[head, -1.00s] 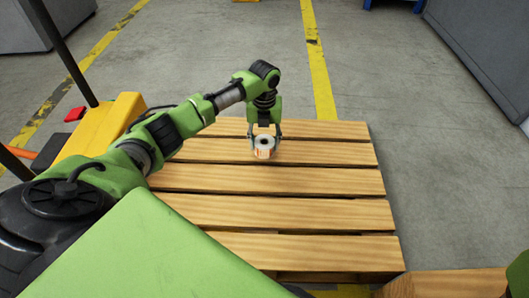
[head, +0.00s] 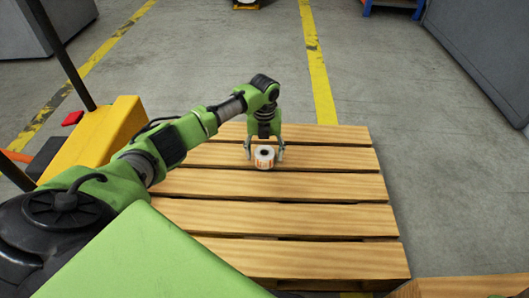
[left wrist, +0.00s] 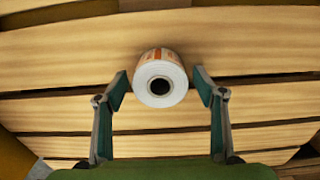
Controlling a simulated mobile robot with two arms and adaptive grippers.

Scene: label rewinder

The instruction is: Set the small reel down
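The small reel (head: 264,157) is a white roll with orange print on its side and a dark core hole facing up. It stands upright on a slat of the wooden pallet (head: 290,216), towards the far edge. My left gripper (head: 264,155) points down over it with one finger on each side. In the left wrist view the reel (left wrist: 161,82) sits between the two open fingers (left wrist: 161,88), with a narrow gap on both sides. My right gripper is out of view.
A yellow machine part (head: 108,136) stands left of the pallet. Another wooden surface (head: 460,288) shows at the lower right. A grey cabinet (head: 485,50) is at the right. The pallet's near and right slats are bare.

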